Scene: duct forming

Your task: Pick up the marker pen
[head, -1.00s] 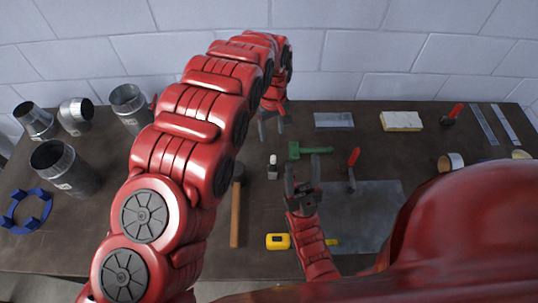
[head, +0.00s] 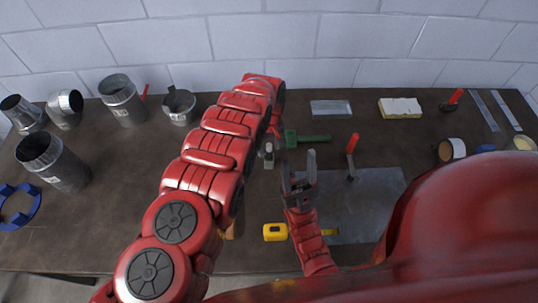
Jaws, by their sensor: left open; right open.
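I cannot clearly make out the marker pen. A thin yellow piece (head: 330,232) shows beside my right forearm, which hides part of it; it is too small to identify. A small grey object with a pale top (head: 269,157) is on the table near the middle; I cannot tell what it is. My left gripper (head: 270,138) is open, just behind that small object, and mostly hidden by its own arm. My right gripper (head: 300,170) is open and empty, fingers pointing away from me, over the table by the metal sheet's left edge.
A green-handled tool (head: 308,139) lies between the grippers' far side and a red-handled tool (head: 352,148). A metal sheet (head: 365,205) and yellow tape measure (head: 274,232) lie nearer. Metal duct pieces (head: 118,98) and a blue ring (head: 18,207) are at left.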

